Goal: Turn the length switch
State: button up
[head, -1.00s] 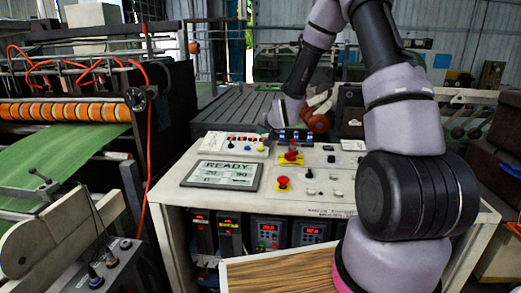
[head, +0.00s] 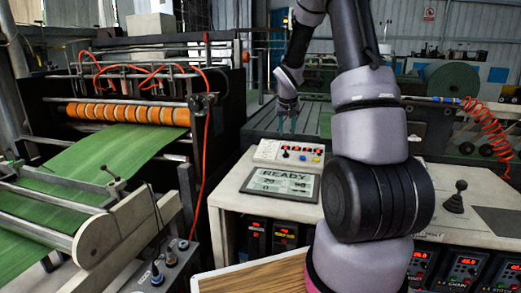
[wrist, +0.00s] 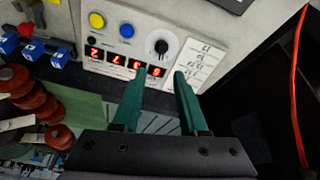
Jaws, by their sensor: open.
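A small pale control box (head: 270,153) stands on the console in the head view. In the wrist view, its face (wrist: 208,48) carries a black rotary knob with a white mark (wrist: 162,46), probably the length switch; its label is not readable. My gripper (wrist: 158,77) is open and empty, its two green fingers apart. In the wrist view the fingertips lie below the knob and do not appear to touch it. In the head view my gripper (head: 287,124) hangs just behind and above the box.
Yellow (wrist: 97,20) and blue (wrist: 126,30) buttons and a red digit display (wrist: 125,63) share the box face. A READY screen (head: 281,184) lies in front of the box. A black joystick (head: 456,197) stands at right. A red hose (wrist: 298,90) hangs near the wrist.

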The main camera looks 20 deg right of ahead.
aim_at(286, 153)
jog(key=x, duration=1)
jog(key=shift+w+a+f, duration=0.1)
jog(key=shift+w+f, duration=0.05)
jog(key=shift+f, duration=0.15)
grip_shut()
